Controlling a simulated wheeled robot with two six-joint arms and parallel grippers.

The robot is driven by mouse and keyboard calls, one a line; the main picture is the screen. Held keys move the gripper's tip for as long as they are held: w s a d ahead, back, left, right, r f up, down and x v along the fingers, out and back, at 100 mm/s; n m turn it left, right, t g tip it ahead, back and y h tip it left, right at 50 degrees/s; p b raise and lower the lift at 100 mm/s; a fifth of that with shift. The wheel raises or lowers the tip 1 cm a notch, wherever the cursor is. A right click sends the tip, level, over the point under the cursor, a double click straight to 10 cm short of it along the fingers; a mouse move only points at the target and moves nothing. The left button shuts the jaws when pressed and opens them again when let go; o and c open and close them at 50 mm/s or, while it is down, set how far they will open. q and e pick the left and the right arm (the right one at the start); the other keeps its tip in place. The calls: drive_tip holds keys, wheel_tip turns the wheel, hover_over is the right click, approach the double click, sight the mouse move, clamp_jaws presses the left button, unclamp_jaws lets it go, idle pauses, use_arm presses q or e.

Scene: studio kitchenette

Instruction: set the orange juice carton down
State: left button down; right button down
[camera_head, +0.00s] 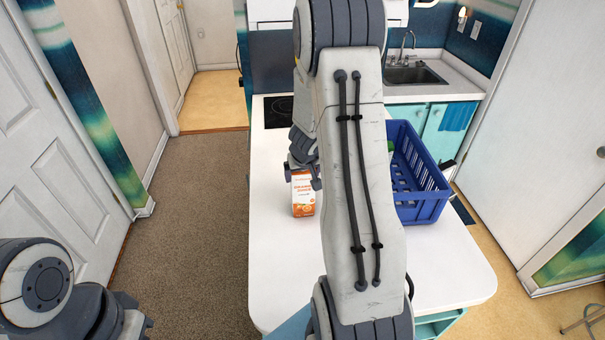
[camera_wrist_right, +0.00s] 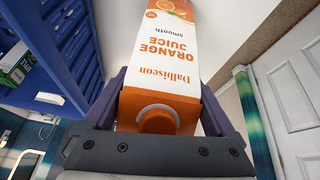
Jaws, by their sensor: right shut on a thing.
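A blue crate (camera_head: 434,203) stands on the counter (camera_head: 440,265) to the right, partly behind my right arm, with something green inside. A dark hob (camera_head: 278,112) and a sink (camera_head: 412,75) are farther back. Bare counter lies in front of the carton.

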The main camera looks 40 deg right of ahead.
drive_tip(key=shift+d+r, duration=0.1)
unclamp_jaws()
drive_tip(key=p+v, duration=0.7)
drive_tip(key=v, duration=0.5)
drive_tip(key=shift+p, duration=0.35)
